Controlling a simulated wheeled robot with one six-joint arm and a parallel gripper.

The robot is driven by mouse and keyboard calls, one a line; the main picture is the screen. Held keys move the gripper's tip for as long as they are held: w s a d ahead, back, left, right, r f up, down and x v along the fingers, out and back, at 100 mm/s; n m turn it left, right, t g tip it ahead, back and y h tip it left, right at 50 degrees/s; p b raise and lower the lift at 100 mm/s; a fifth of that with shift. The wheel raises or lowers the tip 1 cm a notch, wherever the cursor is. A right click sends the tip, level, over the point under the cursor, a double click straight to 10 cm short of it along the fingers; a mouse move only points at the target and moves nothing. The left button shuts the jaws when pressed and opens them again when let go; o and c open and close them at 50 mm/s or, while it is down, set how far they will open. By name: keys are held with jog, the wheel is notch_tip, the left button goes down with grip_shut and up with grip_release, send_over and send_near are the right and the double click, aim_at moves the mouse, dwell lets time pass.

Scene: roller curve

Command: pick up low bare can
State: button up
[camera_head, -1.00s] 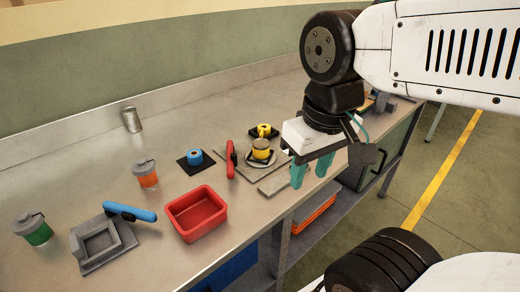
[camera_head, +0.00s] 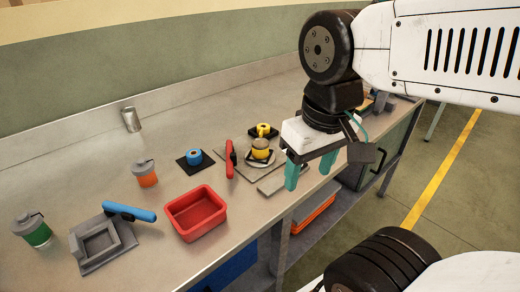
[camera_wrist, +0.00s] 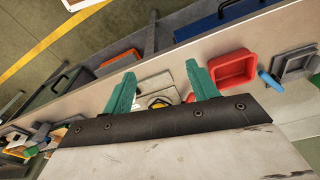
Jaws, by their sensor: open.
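A bare grey metal can (camera_head: 131,119) stands at the back of the counter, near the wall, left of centre in the head view. I cannot make it out in the wrist view. My gripper (camera_head: 310,168) is open and empty. It hangs over the counter's front edge with its green fingers pointing down, well to the right of the can and nearer to me. Both fingers also show in the wrist view (camera_wrist: 162,88), apart with nothing held between them.
A red tray (camera_head: 227,212), an orange jar (camera_head: 145,173), a blue roll (camera_head: 194,157), a red-handled tool (camera_head: 230,159) and a yellow-sided piece (camera_head: 260,147) stand between gripper and can. A green jar (camera_head: 33,229) and grey fixture (camera_head: 82,262) are at left. Counter around the can is clear.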

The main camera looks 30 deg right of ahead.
jog(key=shift+o, duration=0.4)
jog(key=shift+w+d+f, duration=0.1)
jog(key=shift+f, duration=0.2)
jog(key=m, duration=0.6)
send_over(260, 143)
jog(key=s, duration=0.1)
jog(key=shift+h, duration=0.4)
notch_tip(260, 143, down, 6)
jog(key=shift+s+d+r, duration=0.1)
jog(key=shift+s, duration=0.05)
jog(key=shift+f, duration=0.3)
jog(key=f, duration=0.3)
jog(key=w+f, duration=0.1)
jog(key=f, duration=0.3)
jog(key=shift+w+f, duration=0.1)
jog(key=shift+w, duration=0.1)
jog(key=c, duration=1.2)
